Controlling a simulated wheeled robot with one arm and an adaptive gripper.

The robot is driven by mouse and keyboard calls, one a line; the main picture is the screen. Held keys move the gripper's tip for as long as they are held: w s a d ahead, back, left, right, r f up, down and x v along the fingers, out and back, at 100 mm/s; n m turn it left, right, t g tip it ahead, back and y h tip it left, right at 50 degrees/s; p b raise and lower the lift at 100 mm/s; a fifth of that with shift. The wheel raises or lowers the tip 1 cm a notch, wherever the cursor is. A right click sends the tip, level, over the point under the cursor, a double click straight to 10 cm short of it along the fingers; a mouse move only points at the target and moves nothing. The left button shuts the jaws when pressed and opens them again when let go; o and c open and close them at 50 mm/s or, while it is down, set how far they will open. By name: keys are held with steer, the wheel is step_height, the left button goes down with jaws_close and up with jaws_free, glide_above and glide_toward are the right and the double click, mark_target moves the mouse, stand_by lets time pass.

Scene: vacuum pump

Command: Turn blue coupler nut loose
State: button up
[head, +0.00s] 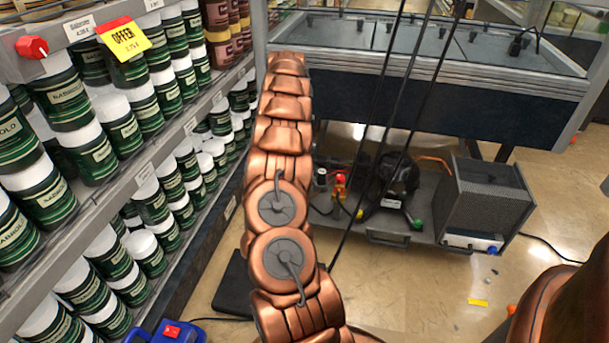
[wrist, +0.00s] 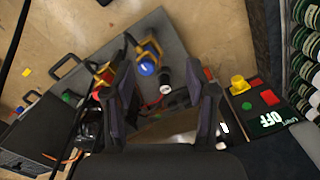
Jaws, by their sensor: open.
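The blue coupler nut (wrist: 147,67) shows in the wrist view, on a dark and yellow coupling at the upper middle. A second coupling with a red nut (wrist: 104,76) lies to its left. My gripper (wrist: 169,84) is open, with its two dark fingers pointing up the picture over the pump tray. The blue nut appears beyond the fingertips, nearer the left finger; no contact is visible. In the head view, my copper arm covers the gripper and I cannot make out the blue nut. A red and yellow fitting (head: 340,184) shows right of the arm.
The grey tray (head: 352,222) carries a black pump (head: 393,178) and a grey box (head: 487,203) under a dark counter (head: 450,110). Paint shelves (head: 90,225) stand close on the left. Black cables hang across the middle. Floor (head: 400,290) is open in front.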

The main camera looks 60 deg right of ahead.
steer(key=shift+m+h, duration=0.3)
steer(key=shift+m, duration=0.6)
steer(key=s+d+f, duration=0.2)
steer(key=d, duration=0.1)
steer(key=s+d+f, duration=0.1)
steer(key=d, duration=0.1)
steer(key=shift+s+d+f+b, duration=0.1)
steer(key=shift+s+f+b, duration=0.2)
steer(key=shift+b, duration=0.1)
steer(key=shift+f+b, duration=1.45)
steer(key=shift+f, duration=2.3)
jaws_close()
